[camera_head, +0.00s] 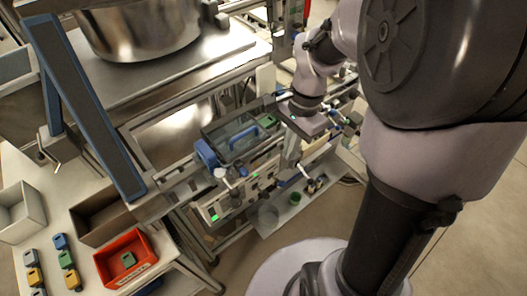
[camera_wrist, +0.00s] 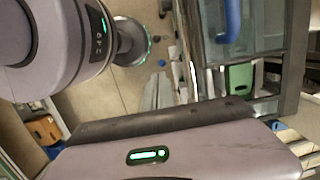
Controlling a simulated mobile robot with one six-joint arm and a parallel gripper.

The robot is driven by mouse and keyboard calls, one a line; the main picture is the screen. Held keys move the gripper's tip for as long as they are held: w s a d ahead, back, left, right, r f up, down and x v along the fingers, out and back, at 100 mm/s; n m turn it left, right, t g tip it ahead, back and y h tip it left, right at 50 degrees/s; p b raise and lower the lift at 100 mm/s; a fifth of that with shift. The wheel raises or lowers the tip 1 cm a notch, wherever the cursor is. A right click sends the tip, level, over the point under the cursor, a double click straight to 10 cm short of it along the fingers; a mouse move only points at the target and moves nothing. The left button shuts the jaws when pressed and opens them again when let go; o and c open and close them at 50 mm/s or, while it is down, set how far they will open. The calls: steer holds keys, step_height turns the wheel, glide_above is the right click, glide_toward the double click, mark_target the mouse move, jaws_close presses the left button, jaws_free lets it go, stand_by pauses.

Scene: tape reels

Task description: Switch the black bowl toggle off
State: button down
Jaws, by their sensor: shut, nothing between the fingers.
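A control panel (camera_head: 235,200) with lit green displays runs along the front of the machine in the head view. Small knobs or switches sit along it, too small for me to pick out the black bowl toggle or its position. My gripper (camera_head: 291,160) hangs from my wrist, pointing down in front of the panel's right part. It is shut and empty. I cannot tell whether it touches anything. In the wrist view the housing with a green light fills the bottom, and the grey fingers (camera_wrist: 161,92) show only partly above it. The toggle cannot be made out there.
A large steel bowl (camera_head: 140,28) stands on the machine top. A clear-lidded box with a blue handle (camera_head: 243,137) is left of my gripper. A red bin (camera_head: 125,258) and coloured small blocks lie on the left table. A shelf with cups (camera_head: 268,215) is below the panel.

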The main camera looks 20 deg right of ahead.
steer(key=b, duration=0.4)
glide_toward(262, 193)
steer(key=d+f, duration=0.1)
steer(key=d, duration=0.1)
steer(key=d+f, duration=0.2)
steer(key=shift+s+d+f, duration=0.2)
steer(key=shift+f, duration=0.05)
steer(key=a+f, duration=0.1)
steer(key=s+a+f+b, duration=0.1)
steer(key=a, duration=0.1)
steer(key=shift+f, duration=0.25)
